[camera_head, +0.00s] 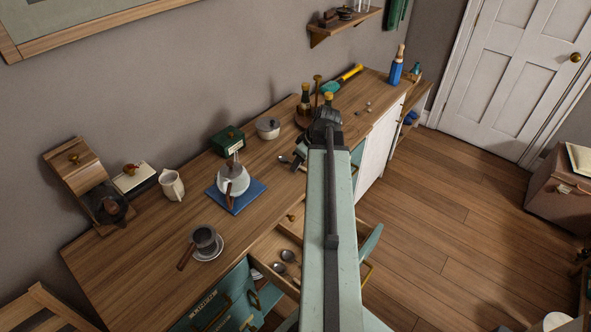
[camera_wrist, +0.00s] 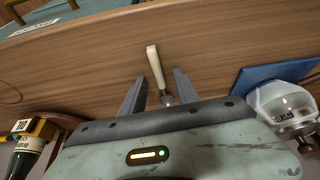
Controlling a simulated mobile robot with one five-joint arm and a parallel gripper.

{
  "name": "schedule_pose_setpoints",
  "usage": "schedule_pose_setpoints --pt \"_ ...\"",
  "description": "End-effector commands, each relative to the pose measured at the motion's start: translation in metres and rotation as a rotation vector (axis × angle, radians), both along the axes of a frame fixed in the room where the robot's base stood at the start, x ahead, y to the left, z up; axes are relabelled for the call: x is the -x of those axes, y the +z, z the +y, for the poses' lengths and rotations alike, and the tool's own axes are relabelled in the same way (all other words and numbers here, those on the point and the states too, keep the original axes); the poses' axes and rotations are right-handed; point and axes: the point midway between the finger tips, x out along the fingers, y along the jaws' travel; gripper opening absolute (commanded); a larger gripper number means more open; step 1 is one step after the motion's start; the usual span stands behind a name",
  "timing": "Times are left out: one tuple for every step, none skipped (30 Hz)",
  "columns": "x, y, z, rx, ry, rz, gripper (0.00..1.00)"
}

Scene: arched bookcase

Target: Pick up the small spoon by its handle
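The small spoon lies on the wooden counter (camera_wrist: 60,75) in the wrist view. Its pale cream handle (camera_wrist: 154,62) points toward the counter's front edge, and its dark metal bowl is close to my gripper's palm. My gripper (camera_wrist: 159,76) is open, with one finger on each side of the spoon and a gap on both sides. From this view I cannot tell how high the fingers are above the counter. In the head view my gripper (camera_head: 304,150) is over the counter, and my arm hides part of that area.
An open drawer (camera_head: 267,244) with several spoons is at the counter's front. A dark pot (camera_head: 203,238) and white jug (camera_head: 171,185) stand farther left.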

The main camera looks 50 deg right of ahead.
Motion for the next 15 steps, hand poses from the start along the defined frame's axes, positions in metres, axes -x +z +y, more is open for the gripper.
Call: schedule_pose_setpoints --pt "0.0001 0.0004 0.0 0.0 0.0 0.0 0.37" --pt "0.0001 0.0003 0.0001 0.0 0.0 0.0 0.37" --pt "0.0001 0.0 0.0001 0.0 0.0 0.0 0.37" --pt "0.0001 -0.0004 0.0001 0.0 0.0 0.0 0.37" --pt "0.0 -0.0008 0.0001 0.0 0.0 0.0 0.37" --pt "0.0001 -0.0014 0.0001 0.0 0.0 0.0 0.37" --pt "0.0001 -0.0019 0.0001 0.0 0.0 0.0 0.37" --pt "0.0001 -0.0024 0.0001 0.0 0.0 0.0 0.37" --pt "0.0 -0.0015 0.0001 0.0 0.0 0.0 0.26" --pt "0.0001 -0.0014 0.0002 0.0 0.0 0.0 0.18" --pt "0.0 -0.0014 0.0002 0.0 0.0 0.0 0.09" --pt "0.0 -0.0015 0.0002 0.0 0.0 0.0 0.0" --pt "0.0 -0.0015 0.0002 0.0 0.0 0.0 0.0" --pt "0.0 -0.0015 0.0002 0.0 0.0 0.0 0.0" --pt "0.0 -0.0015 0.0002 0.0 0.0 0.0 0.0"
